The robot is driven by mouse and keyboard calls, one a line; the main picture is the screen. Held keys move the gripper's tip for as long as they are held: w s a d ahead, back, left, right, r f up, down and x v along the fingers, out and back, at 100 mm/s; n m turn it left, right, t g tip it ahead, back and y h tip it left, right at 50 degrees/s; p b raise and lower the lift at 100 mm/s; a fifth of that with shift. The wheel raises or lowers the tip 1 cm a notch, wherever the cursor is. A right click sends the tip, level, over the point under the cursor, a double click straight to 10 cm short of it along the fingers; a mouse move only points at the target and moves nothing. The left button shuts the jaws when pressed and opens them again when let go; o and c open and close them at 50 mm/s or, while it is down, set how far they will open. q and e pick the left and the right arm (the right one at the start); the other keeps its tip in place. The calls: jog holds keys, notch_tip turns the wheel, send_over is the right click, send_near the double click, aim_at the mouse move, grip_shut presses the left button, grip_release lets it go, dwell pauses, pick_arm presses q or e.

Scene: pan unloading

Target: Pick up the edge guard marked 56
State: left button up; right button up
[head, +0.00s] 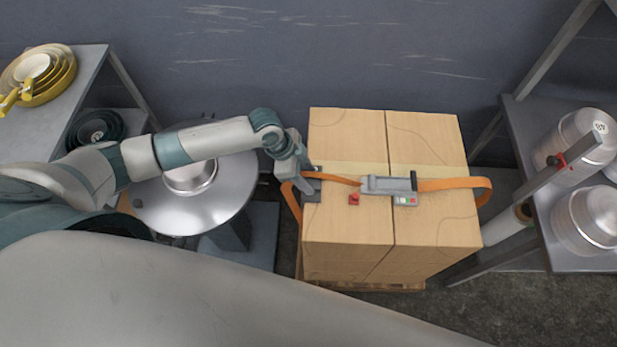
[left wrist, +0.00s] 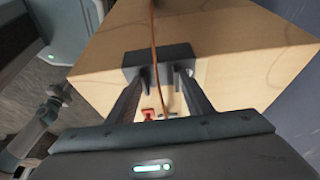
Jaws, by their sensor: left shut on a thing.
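The edge guard (head: 312,196) is a dark piece on the top left edge of the cartons, under the orange strap (head: 340,179). It shows in the left wrist view (left wrist: 160,57) as a dark block with the strap running over its middle. I cannot read a number on it. My left gripper (head: 312,183) is at that edge. Its two fingers (left wrist: 163,75) are shut on the guard, one on each side of the strap, and partly hide it. The guard appears to be still against the carton edge. My right gripper is not in view.
Cardboard cartons (head: 345,225) stand on a wooden pallet. A grey buckle (head: 388,185), a red piece (head: 354,199) and a small button panel (head: 405,201) lie on top. A round metal table (head: 180,216) bears a pan. Racks with pans (head: 590,225) stand at both sides.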

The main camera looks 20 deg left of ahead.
pick_arm(q)
jog(key=shift+s+a+r+b, duration=0.1)
jog(key=shift+a+r+b, duration=0.3)
jog(key=shift+a, duration=0.2)
jog(key=s+a+r+b, duration=0.3)
jog(key=a+r, duration=0.4)
jog(key=a, duration=0.5)
jog(key=shift+s+b, duration=0.3)
jog(key=shift+b, duration=0.2)
jog(key=shift+d, duration=0.1)
